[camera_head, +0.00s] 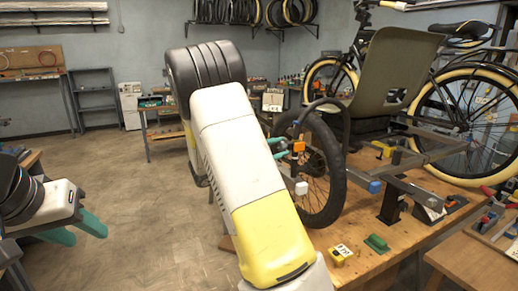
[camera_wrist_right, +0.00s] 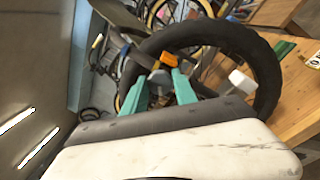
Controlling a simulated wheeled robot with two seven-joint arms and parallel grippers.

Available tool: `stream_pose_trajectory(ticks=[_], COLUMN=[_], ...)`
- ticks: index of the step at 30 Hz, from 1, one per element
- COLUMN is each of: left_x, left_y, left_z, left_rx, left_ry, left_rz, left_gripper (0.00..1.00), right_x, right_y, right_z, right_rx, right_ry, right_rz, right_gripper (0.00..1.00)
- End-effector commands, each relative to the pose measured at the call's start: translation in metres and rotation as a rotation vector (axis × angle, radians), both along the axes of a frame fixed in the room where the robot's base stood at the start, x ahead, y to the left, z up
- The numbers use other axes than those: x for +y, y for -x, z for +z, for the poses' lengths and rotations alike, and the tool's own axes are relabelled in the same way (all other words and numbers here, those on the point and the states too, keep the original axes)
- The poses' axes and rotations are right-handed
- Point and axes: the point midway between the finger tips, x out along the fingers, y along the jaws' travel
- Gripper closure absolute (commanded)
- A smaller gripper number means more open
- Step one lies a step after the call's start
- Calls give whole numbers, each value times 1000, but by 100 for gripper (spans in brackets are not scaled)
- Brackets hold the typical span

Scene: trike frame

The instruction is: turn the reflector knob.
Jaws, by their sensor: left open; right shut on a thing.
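The orange reflector (camera_head: 299,146) is mounted on the trike frame beside the black front wheel (camera_head: 331,190). It also shows just beyond my fingertips in the right wrist view (camera_wrist_right: 169,60). My right gripper (camera_head: 281,148) reaches in at the reflector's left side, and its teal fingers (camera_wrist_right: 159,76) are shut on a small part just below the orange block, where the reflector knob sits. The knob is mostly hidden between the fingertips, and its angle cannot be told. My left gripper (camera_head: 84,232) is open and empty at the far left, away from the trike.
The trike stands on a wooden bench (camera_head: 384,259). A white block (camera_head: 301,188) is near the wheel; a blue-capped tube (camera_head: 375,187) sticks out to the right. A yellow part (camera_head: 339,256) and a green part (camera_head: 376,243) lie on the bench. The floor at left is clear.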

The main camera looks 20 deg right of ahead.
Motion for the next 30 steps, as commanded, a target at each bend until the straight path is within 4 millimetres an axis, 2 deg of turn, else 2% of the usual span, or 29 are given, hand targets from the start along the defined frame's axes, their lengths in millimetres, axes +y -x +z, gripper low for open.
stream_pose_trajectory(ticks=[6,15,30], left_x=[0,0,0], left_y=[0,0,0], left_z=[0,0,0], left_rx=[0,0,0], left_ry=[0,0,0], left_rz=[0,0,0], left_gripper=[58,58,58], right_x=[1,1,1], right_y=[-1,-1,-1], right_z=[0,-1,-1], right_rx=[-177,-338,-400], right_ry=[-13,-27,-32], right_rz=[2,2,1], right_gripper=[100,100,100])
